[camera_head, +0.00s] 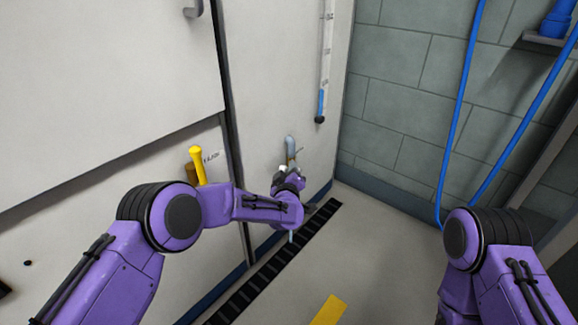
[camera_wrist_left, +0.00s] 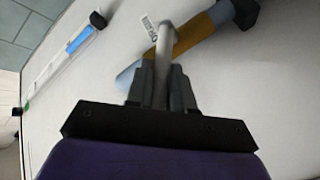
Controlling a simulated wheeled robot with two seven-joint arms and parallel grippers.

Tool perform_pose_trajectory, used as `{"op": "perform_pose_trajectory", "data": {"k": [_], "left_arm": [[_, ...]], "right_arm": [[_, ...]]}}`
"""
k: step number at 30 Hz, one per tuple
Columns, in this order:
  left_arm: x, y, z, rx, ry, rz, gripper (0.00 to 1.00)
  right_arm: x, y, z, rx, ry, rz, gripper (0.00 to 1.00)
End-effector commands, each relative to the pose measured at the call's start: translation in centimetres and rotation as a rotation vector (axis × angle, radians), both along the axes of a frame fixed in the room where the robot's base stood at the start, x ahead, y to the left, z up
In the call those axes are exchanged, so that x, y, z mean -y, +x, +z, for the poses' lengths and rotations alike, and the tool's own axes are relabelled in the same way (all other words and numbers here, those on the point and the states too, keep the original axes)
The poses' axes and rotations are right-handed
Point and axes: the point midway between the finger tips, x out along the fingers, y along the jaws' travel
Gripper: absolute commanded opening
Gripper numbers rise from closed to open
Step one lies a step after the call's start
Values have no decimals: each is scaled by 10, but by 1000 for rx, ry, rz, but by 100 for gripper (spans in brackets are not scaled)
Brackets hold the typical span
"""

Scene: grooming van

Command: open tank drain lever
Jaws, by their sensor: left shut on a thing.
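The drain lever is a slim grey rod (camera_wrist_left: 164,45) standing out in front of a brass valve body (camera_wrist_left: 195,37) in the left wrist view. My left gripper (camera_wrist_left: 161,78) has its two dark fingers on either side of the rod and is shut on it. The valve sits on a blue-grey pipe, whose bent end (camera_wrist_left: 128,76) shows beside the fingers. In the head view my left gripper (camera_head: 287,178) is low at the white tank wall, just below the blue-grey pipe (camera_head: 290,145), and hides most of the lever. My right gripper is out of view.
A dark floor grate (camera_head: 270,268) runs below. Blue hoses (camera_head: 459,110) hang at right.

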Motion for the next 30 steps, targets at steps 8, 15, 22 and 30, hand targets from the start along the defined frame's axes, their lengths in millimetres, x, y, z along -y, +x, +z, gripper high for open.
{"op": "perform_pose_trajectory", "data": {"k": [8, 15, 22, 30], "left_arm": [[1, 0, 0, -21, 16, -2, 0], [2, 0, 0, -21, 16, -2, 0], [1, 0, 1, -21, 15, -1, 42], [1, -6, 4, -21, 17, -2, 42]], "right_arm": [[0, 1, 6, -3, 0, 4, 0], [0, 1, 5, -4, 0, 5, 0], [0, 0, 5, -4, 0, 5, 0], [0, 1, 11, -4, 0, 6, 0]]}}
